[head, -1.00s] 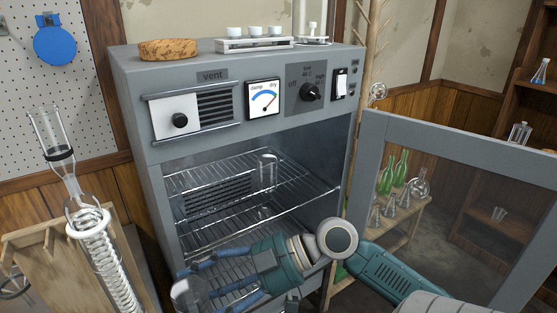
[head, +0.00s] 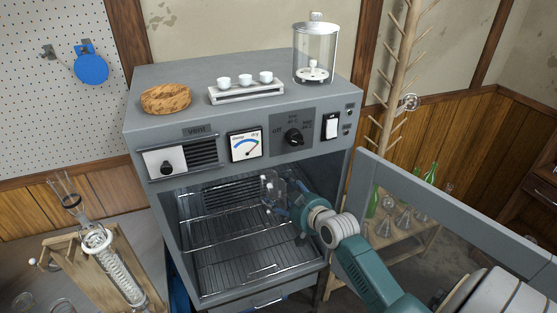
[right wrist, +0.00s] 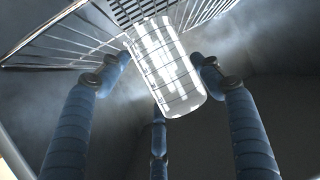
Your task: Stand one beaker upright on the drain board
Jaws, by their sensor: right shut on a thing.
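A clear glass beaker (head: 269,187) is between the fingers of my right gripper (head: 280,198), inside the open drying oven by the upper wire rack. In the right wrist view the beaker (right wrist: 166,68) looks tilted, and the blue fingers of the right gripper (right wrist: 158,82) are closed around it. Wire rack shows behind it; I cannot tell whether the beaker touches the rack. My left gripper is out of view. I cannot make out a drain board.
The grey oven (head: 345,165) has its glazed door (head: 450,199) open at the right, beside my arm. Its lower rack (head: 250,262) looks empty. A glass condenser (head: 118,267) on a wooden stand is at the left. Green bottles and flasks stand behind the door.

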